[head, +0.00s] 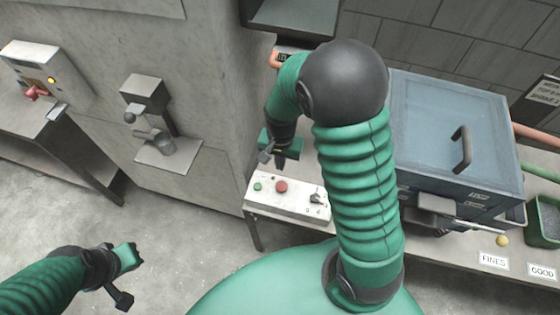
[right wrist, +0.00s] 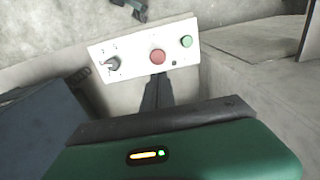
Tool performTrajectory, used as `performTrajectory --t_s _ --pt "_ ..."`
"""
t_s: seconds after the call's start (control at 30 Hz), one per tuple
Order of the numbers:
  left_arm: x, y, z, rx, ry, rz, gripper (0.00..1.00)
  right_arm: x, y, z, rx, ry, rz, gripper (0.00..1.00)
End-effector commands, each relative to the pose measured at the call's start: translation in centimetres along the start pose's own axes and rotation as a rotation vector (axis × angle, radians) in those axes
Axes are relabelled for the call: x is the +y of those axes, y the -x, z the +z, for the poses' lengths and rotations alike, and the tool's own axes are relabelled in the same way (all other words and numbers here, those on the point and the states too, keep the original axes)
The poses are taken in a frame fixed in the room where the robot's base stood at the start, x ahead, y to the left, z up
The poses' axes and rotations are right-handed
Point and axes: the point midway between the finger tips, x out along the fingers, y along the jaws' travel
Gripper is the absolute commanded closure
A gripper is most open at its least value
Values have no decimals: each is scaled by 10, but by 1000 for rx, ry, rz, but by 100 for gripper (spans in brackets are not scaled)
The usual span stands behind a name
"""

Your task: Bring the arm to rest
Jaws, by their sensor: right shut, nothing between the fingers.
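My right arm rises from my green body, bends at a dark round joint and reaches down on the far side. Its gripper (head: 279,158) hangs above the white control box. In the right wrist view the dark fingers (right wrist: 157,82) are together and empty, pointing down towards the box near its red button; whether they touch it I cannot tell. My left gripper (head: 130,258) is at the lower left over bare floor. Its fingers are too small to read.
The white control box (head: 287,197) has a green button, a red button and a dark knob. A blue-grey lidded box (head: 440,115) stands at right, above the FINES (head: 493,261) and GOOD labels. A grey machine (head: 210,90) with a lever stands at left. Floor is clear between.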

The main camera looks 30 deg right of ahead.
Motion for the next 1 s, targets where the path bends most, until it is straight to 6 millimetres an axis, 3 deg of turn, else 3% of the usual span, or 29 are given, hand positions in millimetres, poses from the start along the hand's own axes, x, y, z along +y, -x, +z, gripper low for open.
performTrajectory --t_s 0.27,0.43,0.6,1.0 --pt "0 0 0 0 0 0 100 -1 9 8 13 75 -18 100" --pt "0 0 0 0 0 0 100 2 47 56 108 536 -85 100" --pt "0 0 0 0 0 0 100 9 62 83 189 847 -98 100" --pt "0 0 0 0 0 0 100 9 62 83 191 863 -97 100"
